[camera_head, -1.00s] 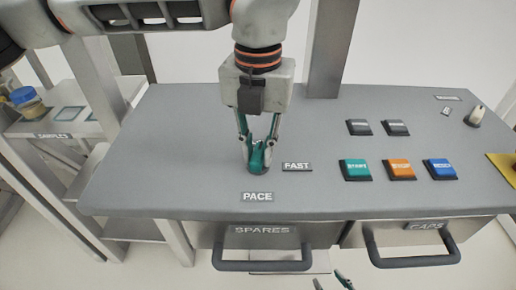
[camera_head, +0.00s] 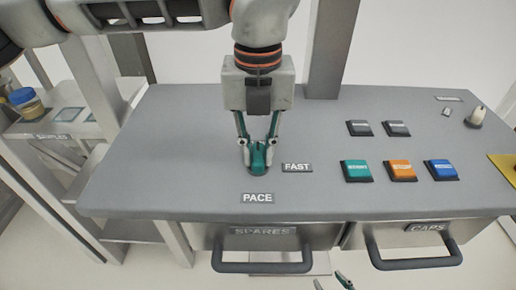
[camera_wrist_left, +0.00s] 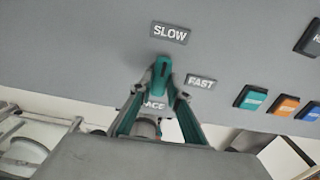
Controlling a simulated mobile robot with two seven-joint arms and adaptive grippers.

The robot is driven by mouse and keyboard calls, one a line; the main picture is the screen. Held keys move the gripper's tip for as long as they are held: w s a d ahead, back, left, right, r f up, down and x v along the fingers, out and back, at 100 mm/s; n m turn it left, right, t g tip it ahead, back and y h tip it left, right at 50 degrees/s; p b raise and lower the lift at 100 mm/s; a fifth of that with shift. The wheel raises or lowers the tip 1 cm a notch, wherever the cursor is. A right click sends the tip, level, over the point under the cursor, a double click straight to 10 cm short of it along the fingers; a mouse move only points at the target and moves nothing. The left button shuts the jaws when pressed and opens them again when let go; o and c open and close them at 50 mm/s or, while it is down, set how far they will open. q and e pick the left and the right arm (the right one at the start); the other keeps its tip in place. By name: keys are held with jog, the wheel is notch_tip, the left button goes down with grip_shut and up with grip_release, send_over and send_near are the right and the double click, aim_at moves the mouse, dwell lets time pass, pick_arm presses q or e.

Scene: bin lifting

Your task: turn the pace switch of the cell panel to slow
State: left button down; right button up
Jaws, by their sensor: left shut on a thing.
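The pace switch (camera_head: 258,168) is a teal knob on the grey panel top, behind the PACE label (camera_head: 258,198) and left of the FAST label (camera_head: 297,167). My left gripper (camera_head: 258,146) comes down from above and is shut on the knob. In the left wrist view the knob (camera_wrist_left: 161,72) stands between the fingers, its long shape running up towards the SLOW label (camera_wrist_left: 170,32). The FAST label (camera_wrist_left: 201,82) is to its right. In the head view SLOW is hidden behind my gripper. My right gripper (camera_head: 331,283) shows only its fingertips at the bottom edge, apart and empty.
Green (camera_head: 357,170), orange (camera_head: 401,170) and blue (camera_head: 441,169) buttons sit to the right, with two dark buttons behind. A small lever (camera_head: 476,116) stands far right. Drawers with bar handles (camera_head: 262,267) are below the front edge. The panel's left part is clear.

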aim_at(258, 155)
pick_arm(q)
jog(key=c, duration=1.9)
grip_release()
notch_tip(258, 155, up, 12)
jog(key=shift+r, duration=0.1)
